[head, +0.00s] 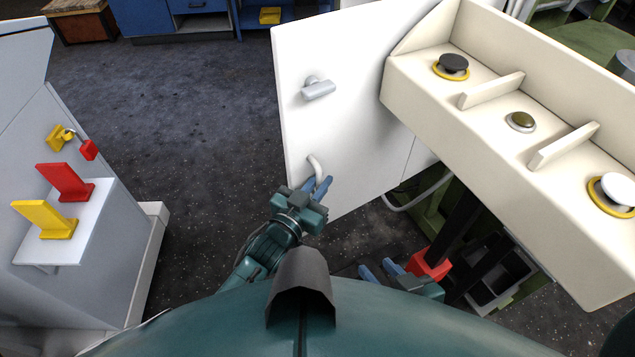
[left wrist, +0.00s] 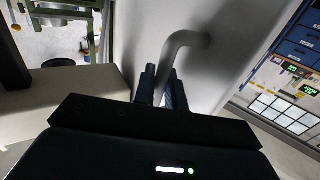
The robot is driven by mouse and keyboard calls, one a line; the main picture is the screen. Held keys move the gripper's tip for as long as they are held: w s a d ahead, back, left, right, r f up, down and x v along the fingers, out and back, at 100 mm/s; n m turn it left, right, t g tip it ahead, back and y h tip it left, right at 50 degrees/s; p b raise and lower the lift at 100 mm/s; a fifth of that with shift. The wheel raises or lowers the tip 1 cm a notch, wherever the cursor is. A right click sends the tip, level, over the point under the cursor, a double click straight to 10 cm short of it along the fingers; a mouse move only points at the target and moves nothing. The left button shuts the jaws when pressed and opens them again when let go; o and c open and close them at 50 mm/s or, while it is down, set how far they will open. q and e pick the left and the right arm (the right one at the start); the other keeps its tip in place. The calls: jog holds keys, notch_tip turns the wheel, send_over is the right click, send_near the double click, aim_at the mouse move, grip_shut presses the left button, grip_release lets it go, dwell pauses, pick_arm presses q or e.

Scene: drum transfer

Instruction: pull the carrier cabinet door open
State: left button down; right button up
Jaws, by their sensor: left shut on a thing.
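The white cabinet door (head: 350,125) stands upright ahead of me in the head view. It carries a grey latch knob (head: 319,89) higher up and a pale bent handle (head: 315,166) lower down. My left gripper (head: 318,187) is shut on the handle's lower part. In the left wrist view the handle (left wrist: 188,40) curves from the door panel (left wrist: 225,45) down between my left fingers (left wrist: 160,88).
A cream button panel (head: 480,110) with several buttons juts out at the right. A grey cabinet (head: 95,235) with red and yellow levers stands at the left. Dark floor (head: 180,110) lies clear between it and the door. A cable (head: 415,198) hangs below the panel.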

pick_arm(q)
jog(key=shift+s+d, duration=0.35)
jog(key=shift+s, duration=0.1)
jog(key=c, duration=1.8)
grip_release()
jog(key=shift+s+a, duration=0.1)
jog(key=v, duration=1.3)
jog(key=shift+p, duration=0.45)
jog(key=shift+f, duration=0.1)
